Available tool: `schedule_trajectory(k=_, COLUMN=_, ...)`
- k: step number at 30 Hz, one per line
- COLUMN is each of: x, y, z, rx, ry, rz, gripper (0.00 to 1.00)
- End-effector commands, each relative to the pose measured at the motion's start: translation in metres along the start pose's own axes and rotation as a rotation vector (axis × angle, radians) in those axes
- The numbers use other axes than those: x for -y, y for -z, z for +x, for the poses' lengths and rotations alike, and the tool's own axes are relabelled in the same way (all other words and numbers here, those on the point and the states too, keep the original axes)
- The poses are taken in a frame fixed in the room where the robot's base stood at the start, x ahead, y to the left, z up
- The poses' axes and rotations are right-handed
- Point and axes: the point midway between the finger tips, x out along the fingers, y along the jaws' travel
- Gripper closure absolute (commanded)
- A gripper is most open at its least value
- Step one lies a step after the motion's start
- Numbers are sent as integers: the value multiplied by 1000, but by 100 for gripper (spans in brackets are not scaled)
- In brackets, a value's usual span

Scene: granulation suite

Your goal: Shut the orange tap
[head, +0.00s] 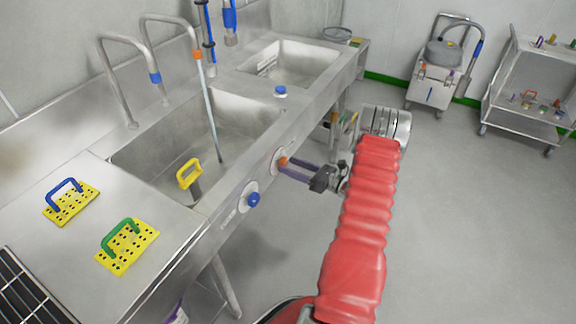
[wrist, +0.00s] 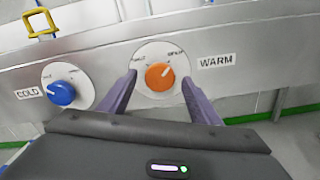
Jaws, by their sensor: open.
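The orange tap (wrist: 160,77) is a round knob on a white dial on the sink's steel front, beside a WARM label. In the wrist view a pale mark on it seems to point up and right; the small dial lettering is hard to read. It also shows in the head view (head: 282,161), partly hidden by my gripper. My gripper (wrist: 158,84) is open, its two purple fingers pointing at the dial, one on each side of the knob. I see gaps between fingers and knob; I cannot tell how far the tips reach along it.
A blue knob (wrist: 61,93) labelled COLD is to the left on the same front. Yellow plates with blue (head: 71,203) and green (head: 127,247) handles lie on the steel counter. A yellow-handled tool (head: 189,174) stands in the near basin. The floor right of my arm is clear.

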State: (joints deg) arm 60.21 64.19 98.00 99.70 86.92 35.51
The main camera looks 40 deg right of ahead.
Motion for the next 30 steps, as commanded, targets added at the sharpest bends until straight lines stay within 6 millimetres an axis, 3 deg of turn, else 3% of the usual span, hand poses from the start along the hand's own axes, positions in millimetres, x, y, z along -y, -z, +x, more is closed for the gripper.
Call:
schedule_trajectory(k=6, x=0, y=0, z=17, rx=-1, ry=0, rz=0, gripper=43)
schedule_trajectory(k=15, x=0, y=0, z=18, rx=0, ry=1, rz=0, gripper=43)
schedule_trajectory(k=30, x=0, y=0, z=17, rx=0, ry=1, rz=0, gripper=78)
